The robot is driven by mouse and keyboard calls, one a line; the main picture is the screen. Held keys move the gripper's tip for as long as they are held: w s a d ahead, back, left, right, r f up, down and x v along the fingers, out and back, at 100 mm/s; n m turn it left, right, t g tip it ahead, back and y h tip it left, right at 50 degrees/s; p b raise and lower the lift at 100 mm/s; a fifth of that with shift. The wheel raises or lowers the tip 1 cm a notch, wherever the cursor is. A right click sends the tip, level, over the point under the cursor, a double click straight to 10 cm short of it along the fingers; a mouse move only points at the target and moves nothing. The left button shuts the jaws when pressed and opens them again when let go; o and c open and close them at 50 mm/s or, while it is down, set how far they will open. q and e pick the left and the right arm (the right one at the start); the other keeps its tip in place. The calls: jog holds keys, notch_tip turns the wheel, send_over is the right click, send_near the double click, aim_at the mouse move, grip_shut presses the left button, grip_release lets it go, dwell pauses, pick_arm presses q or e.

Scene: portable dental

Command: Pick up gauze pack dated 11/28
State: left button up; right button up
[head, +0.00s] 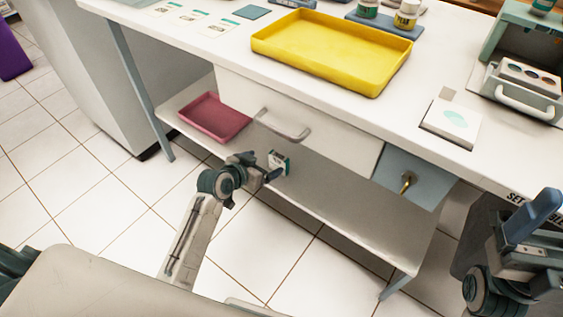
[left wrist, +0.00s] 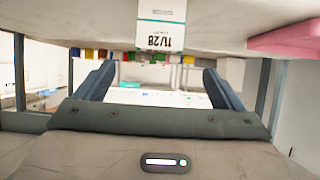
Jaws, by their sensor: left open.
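The gauze pack dated 11/28 (head: 280,162) is a small white pack with a green band. It stands on the lower shelf under the drawer. In the left wrist view the pack (left wrist: 161,30) is at the top middle, its date readable but upside down. My left gripper (head: 260,168) is at the shelf's front edge, just in front of the pack. Its two blue fingers (left wrist: 157,78) are spread wide with nothing between them, and the pack is beyond them. My right gripper (head: 532,215) is at the right edge, partly cut off, its jaw gap unclear.
A pink tray (head: 214,117) lies on the lower shelf (head: 330,205), left of the pack. A drawer handle (head: 282,126) juts out above my left gripper. A yellow tray (head: 335,52) and several white cards (head: 182,14) are on the tabletop.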

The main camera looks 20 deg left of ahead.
aim_at(277, 158)
pick_arm(q)
jog(key=b+x, duration=0.1)
jog(key=x, duration=0.2)
jog(key=b+x, duration=0.1)
jog(key=x, duration=0.2)
jog(key=shift+d+f+b, duration=0.1)
jog(key=shift+f+b, duration=0.2)
jog(key=shift+f, duration=0.05)
jog(key=shift+w+d+f, duration=0.1)
jog(key=shift+w+f, duration=0.1)
jog(key=shift+w, duration=0.2)
jog(key=c, duration=1.1)
jog(key=shift+o, duration=0.2)
jog(key=shift+r, duration=0.2)
